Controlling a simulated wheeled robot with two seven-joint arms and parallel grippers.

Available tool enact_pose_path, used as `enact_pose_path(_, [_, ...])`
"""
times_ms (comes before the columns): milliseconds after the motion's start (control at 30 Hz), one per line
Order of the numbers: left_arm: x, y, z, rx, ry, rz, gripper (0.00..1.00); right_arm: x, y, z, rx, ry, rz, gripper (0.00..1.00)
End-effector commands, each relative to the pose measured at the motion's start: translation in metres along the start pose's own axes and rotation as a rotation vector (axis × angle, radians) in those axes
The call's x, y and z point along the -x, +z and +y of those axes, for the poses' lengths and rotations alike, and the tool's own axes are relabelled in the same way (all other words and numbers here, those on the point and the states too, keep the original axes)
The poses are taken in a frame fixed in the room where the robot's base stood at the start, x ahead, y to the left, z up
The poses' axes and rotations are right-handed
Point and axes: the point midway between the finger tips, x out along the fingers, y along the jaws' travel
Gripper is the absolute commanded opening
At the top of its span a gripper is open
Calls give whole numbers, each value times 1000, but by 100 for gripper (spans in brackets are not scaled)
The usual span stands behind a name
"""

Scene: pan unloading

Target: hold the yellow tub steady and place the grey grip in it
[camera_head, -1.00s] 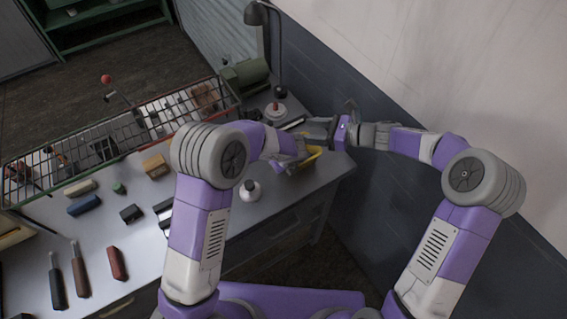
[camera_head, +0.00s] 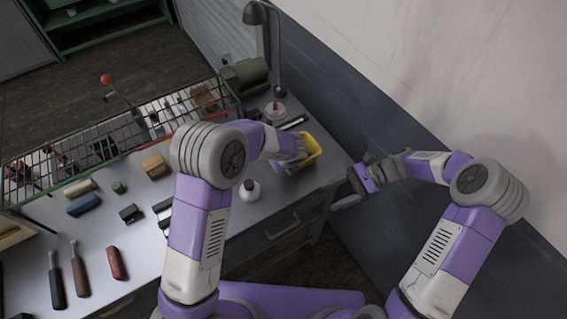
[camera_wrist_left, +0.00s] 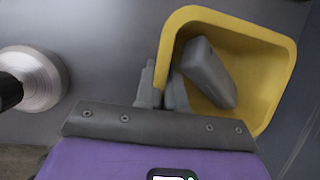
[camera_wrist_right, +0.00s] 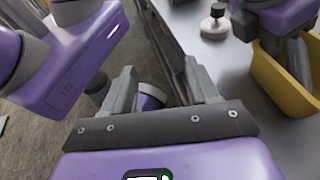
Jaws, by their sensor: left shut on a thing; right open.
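The yellow tub (camera_head: 313,150) stands at the right end of the bench, and it also shows in the left wrist view (camera_wrist_left: 270,50). My left gripper (camera_wrist_left: 165,88) is shut on the tub's near side wall, one finger outside and one inside. The grey grip (camera_wrist_left: 208,74) lies tilted inside the tub, its lower end towards the floor of the tub. In the right wrist view the tub (camera_wrist_right: 285,88) is at the right edge. My right gripper (camera_wrist_right: 160,85) is open and empty, beyond the bench's right edge and apart from the tub.
A lamp (camera_head: 257,14) and a green machine (camera_head: 245,76) are at the back. A wire rack (camera_head: 120,130) and several loose tools lie further left. The dark wall (camera_head: 400,180) bounds the right side.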

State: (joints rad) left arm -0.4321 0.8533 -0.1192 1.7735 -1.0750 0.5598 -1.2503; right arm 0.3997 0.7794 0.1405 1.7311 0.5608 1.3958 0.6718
Motion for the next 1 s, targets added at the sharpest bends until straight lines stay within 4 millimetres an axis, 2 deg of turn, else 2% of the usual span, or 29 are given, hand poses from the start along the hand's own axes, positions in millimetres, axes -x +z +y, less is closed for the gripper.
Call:
enact_pose_path(300, [0,0,0,0,-1,-1,0,-27,-25,52,124,413,-3,59])
enact_pose_path(600, [0,0,0,0,-1,-1,0,-26,-49,99,263,861,-4,59])
enact_pose_path(800, [0,0,0,0,-1,-1,0,-18,-58,114,323,1053,-2,59])
enact_pose_path(1000, [0,0,0,0,-1,-1,0,-15,-62,118,345,1121,-3,59])
